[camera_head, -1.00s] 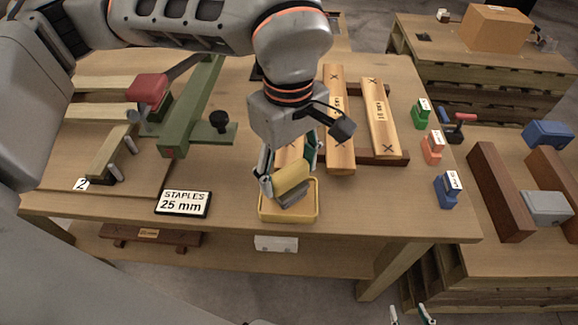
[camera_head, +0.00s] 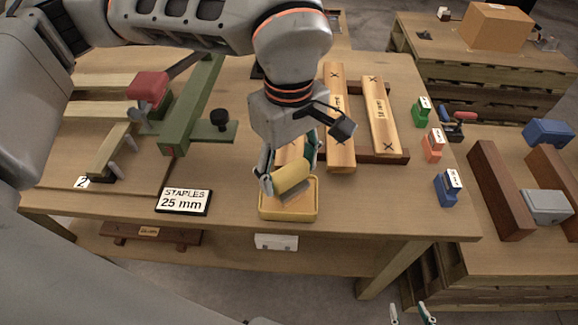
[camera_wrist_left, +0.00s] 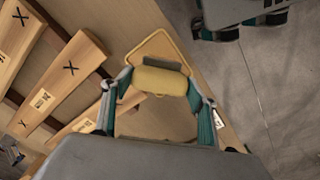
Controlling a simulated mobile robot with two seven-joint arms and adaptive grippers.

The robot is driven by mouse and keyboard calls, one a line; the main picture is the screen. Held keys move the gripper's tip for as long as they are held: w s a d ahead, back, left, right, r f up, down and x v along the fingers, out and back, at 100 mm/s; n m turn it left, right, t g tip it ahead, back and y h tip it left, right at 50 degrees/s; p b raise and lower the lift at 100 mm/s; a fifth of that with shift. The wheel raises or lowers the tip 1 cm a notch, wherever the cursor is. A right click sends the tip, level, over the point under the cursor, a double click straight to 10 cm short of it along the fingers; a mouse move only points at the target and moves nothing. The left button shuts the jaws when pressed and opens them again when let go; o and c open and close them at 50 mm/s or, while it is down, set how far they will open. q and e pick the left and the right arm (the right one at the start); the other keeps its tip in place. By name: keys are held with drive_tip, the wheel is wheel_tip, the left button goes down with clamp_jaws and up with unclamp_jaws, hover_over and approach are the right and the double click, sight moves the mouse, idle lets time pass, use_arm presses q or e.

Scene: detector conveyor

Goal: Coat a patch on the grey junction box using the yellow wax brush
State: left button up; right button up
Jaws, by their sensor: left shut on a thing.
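My left gripper (camera_head: 289,168) is shut on the yellow wax brush (camera_head: 291,178), a yellow handle with a grey lower part. The brush is tilted over a yellow tray (camera_head: 289,216) near the table's front edge. In the left wrist view the brush (camera_wrist_left: 160,82) lies between both fingers, with the tray's rim (camera_wrist_left: 158,38) behind it. I cannot tell whether the brush touches the tray. A grey junction box (camera_head: 545,207) sits on the right-hand bench between brown blocks. My right gripper (camera_head: 412,313) shows only its fingertips at the bottom edge, apart from each other.
A "STAPLES 25 mm" sign (camera_head: 184,201) stands left of the tray. Marked wooden boards (camera_head: 380,117) lie behind it. Green, orange (camera_head: 433,145) and blue blocks line the table's right edge. A brown block (camera_head: 501,191) stands left of the junction box.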

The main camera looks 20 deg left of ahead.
idle(0.5)
use_arm(q)
drive_tip(key=shift+r+p, duration=2)
drive_tip(key=shift+r, duration=1.5)
use_arm(e)
wheel_tip(320, 180, up, 6)
drive_tip(key=w, duration=0.2)
drive_tip(key=shift+w+r+t, duration=0.15)
drive_tip(key=shift+w+t, duration=0.1)
drive_tip(key=shift+t, duration=0.15)
